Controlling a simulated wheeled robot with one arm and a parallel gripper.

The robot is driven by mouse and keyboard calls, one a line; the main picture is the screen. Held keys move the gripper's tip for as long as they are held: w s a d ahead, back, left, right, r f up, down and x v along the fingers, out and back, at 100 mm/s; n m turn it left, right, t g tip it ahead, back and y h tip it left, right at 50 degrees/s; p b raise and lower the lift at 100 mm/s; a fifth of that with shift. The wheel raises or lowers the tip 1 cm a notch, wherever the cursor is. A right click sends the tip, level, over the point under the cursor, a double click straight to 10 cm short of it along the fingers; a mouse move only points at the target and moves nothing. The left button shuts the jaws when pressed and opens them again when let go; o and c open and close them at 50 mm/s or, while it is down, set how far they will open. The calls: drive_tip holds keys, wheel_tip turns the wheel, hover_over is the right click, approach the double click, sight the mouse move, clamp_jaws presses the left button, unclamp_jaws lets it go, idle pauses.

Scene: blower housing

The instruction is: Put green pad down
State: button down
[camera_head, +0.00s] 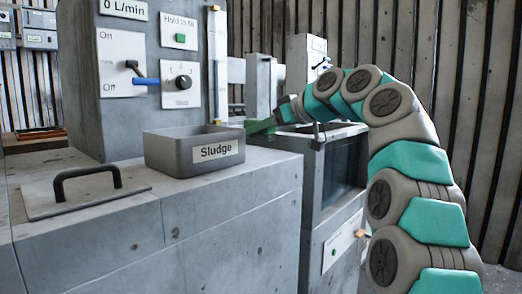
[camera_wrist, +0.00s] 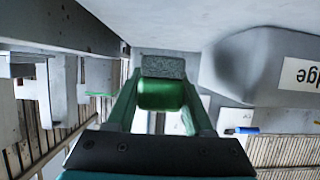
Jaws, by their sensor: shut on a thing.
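The green pad (camera_wrist: 160,95) sits between the two fingers of my gripper (camera_wrist: 162,92) in the wrist view. A grey speckled block (camera_wrist: 163,67) shows at its far end; I cannot tell whether it is part of the pad. In the head view the green pad (camera_head: 261,126) shows small at the tip of my arm, just right of the grey Sludge tray (camera_head: 168,158). My gripper is shut on the pad. Whether the pad touches the surface below cannot be told.
The Sludge tray stands on a concrete counter (camera_head: 235,185). A flat lid with a black handle (camera_head: 88,185) lies at the left front. A panel with a blue-handled lever (camera_head: 146,81) and a knob (camera_head: 183,82) rises behind the tray. The counter's front right is clear.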

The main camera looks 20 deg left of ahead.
drive_tip(key=shift+f+b, duration=0.7)
drive_tip(key=shift+f, duration=1)
drive_tip(key=shift+f, duration=0.1)
drive_tip(key=shift+f, duration=0.15)
drive_tip(key=shift+c, duration=1.4)
unclamp_jaws()
drive_tip(key=shift+d+r, duration=0.15)
drive_tip(key=shift+r, duration=0.15)
drive_tip(key=v, duration=1.1)
drive_tip(key=shift+s+d, duration=0.25)
